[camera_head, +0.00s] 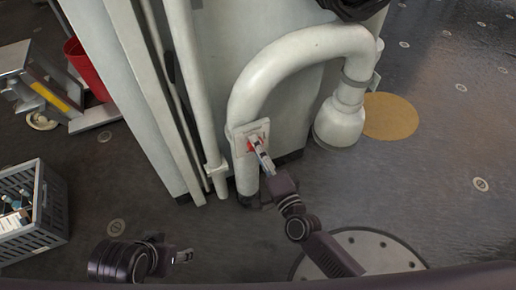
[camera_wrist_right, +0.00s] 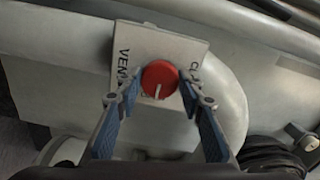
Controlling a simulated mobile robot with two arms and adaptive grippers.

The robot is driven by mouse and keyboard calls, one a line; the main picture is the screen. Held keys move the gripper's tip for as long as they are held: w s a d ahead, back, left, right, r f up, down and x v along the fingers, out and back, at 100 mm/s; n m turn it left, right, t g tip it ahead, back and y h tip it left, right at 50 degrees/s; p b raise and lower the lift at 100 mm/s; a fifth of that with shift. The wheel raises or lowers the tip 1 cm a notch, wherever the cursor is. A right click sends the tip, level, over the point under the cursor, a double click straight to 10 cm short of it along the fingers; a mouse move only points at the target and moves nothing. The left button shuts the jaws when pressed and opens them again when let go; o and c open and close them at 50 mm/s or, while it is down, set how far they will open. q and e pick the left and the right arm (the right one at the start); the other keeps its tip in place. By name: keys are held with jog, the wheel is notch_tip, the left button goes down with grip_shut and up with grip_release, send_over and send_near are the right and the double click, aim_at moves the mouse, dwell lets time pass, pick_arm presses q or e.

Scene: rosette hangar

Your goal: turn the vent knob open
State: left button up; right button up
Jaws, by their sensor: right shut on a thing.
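The vent knob (camera_wrist_right: 160,79) is round and red with a white pointer line. It sits on a pale plate (camera_wrist_right: 178,47) lettered in dark print, partly hidden by my fingers. In the right wrist view the pointer is toward the bottom of the picture. My right gripper (camera_wrist_right: 160,85) has its blue-padded fingers on both sides of the knob and is shut on it. In the head view the knob (camera_head: 252,145) shows as a red patch behind the right fingers (camera_head: 261,152). My left gripper (camera_head: 183,257) is low at the left, away from the knob; its fingers are too small to judge.
The plate is on a thick white pipe (camera_head: 300,50) that bends down to the floor, beside a pale cabinet (camera_head: 225,35). A grey crate (camera_head: 40,225) with bottles is at the left, a red bin (camera_head: 85,70) behind it.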

jog(key=shift+f, duration=0.1)
jog(key=o, duration=1.2)
jog(key=shift+c, duration=0.2)
jog(key=v, duration=1.2)
